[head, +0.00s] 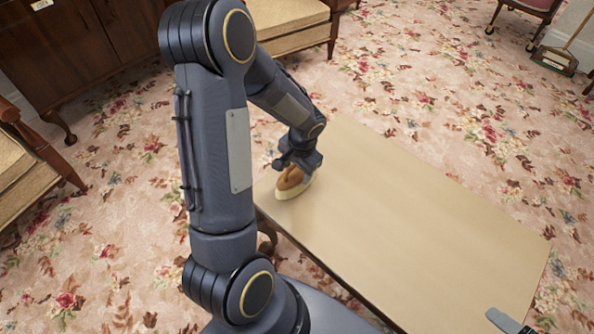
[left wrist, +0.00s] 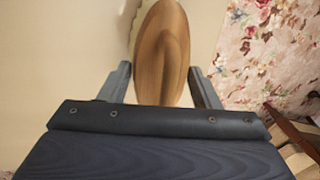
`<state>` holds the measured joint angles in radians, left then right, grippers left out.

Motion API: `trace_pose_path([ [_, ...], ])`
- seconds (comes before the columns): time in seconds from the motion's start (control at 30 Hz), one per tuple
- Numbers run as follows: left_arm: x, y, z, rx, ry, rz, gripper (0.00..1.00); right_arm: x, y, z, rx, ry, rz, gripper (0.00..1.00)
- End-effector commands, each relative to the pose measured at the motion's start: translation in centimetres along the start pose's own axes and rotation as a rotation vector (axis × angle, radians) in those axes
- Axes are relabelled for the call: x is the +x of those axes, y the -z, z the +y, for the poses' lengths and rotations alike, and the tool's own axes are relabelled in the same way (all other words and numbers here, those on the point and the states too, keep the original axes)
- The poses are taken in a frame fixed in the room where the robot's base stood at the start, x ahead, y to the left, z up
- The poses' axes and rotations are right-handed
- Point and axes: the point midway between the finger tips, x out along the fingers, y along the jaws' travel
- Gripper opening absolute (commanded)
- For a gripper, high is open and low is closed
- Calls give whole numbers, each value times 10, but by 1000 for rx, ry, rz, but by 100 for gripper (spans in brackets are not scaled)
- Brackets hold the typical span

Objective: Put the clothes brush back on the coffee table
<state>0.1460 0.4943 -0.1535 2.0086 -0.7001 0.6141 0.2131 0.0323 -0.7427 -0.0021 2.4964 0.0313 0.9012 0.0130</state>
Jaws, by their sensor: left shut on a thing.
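The clothes brush (head: 288,180) has a brown wooden back and a pale bristle side facing down. It is over the left corner of the tan coffee table (head: 410,220); I cannot tell whether the bristles touch the top. My left gripper (head: 297,166) reaches down from above and is shut on the brush. In the left wrist view the brush's oval wooden back (left wrist: 162,40) stands between the two fingers of the gripper (left wrist: 161,82).
The rest of the tabletop is bare. A dark wooden cabinet (head: 70,50) and a cushioned seat (head: 290,38) stand at the back. An armchair (head: 22,170) is at the left. A dustpan (head: 555,60) is at the far right. Floral carpet lies around the table.

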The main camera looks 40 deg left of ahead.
Motion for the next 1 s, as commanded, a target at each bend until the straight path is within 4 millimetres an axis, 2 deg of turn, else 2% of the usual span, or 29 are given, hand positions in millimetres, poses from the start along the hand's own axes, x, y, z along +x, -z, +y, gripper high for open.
trace_pose_path([
  [0.37, 7, 0, 1, -1, 0, 1, 24, 4, -2, 2, 0, 0, 0, 100],
  [0.4, 5, 0, 0, -1, 0, 1, 62, 3, -1, 1, 0, 0, 0, 100],
  [0.53, 4, 0, 0, -1, 0, 1, 79, 2, -1, 1, 0, 0, 0, 100],
  [0.83, 2, 0, 0, -1, 0, 1, 79, 1, 0, 0, 0, 0, 0, 100],
  [1.0, -17, 1, -1, -2, 2, 5, 79, -6, 3, -3, 0, 0, 0, 100],
])
